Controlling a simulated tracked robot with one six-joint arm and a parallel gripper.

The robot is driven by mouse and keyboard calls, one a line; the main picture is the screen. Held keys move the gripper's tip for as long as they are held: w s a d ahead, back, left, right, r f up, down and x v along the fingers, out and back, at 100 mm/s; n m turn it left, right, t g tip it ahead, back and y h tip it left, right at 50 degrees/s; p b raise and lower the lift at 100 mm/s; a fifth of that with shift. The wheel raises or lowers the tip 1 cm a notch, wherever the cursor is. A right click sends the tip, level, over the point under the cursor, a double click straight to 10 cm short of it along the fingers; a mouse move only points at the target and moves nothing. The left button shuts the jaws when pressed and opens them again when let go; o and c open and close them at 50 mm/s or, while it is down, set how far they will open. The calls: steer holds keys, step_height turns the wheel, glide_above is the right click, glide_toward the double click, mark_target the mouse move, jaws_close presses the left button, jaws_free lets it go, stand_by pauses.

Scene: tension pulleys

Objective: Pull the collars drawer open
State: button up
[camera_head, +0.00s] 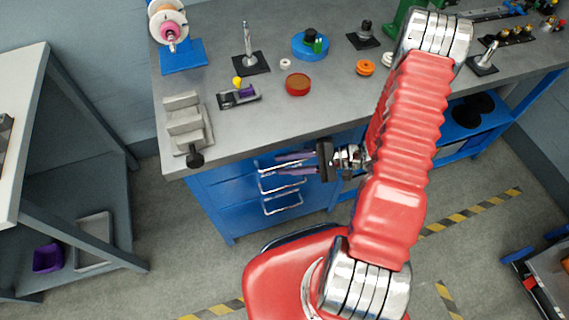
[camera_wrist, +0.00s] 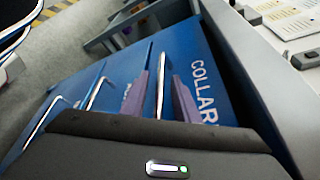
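The collars drawer (camera_wrist: 190,45) is a blue front with white lettering that reads "COLLAR", its end hidden by my finger and wrist housing. Its silver bar handle (camera_wrist: 160,85) runs between my two purple fingers. My gripper (camera_wrist: 154,92) is open, one finger on each side of the handle, with a visible gap at least on the right. In the head view, my gripper (camera_head: 279,165) reaches left to the topmost handle on the blue drawer unit (camera_head: 226,205) under the bench. The drawer looks closed, flush with the unit.
More silver handles (camera_head: 282,205) sit below on the same unit. The grey bench top (camera_head: 240,125) overhangs the drawers and holds a grey fixture (camera_head: 185,125) near its left corner. Open floor (camera_head: 190,255) lies in front. A shelf (camera_head: 75,190) stands at left.

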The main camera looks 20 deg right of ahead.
steer(key=shift+a, duration=0.15)
jaws_close()
steer(key=shift+f, duration=0.1)
stand_by(0.5)
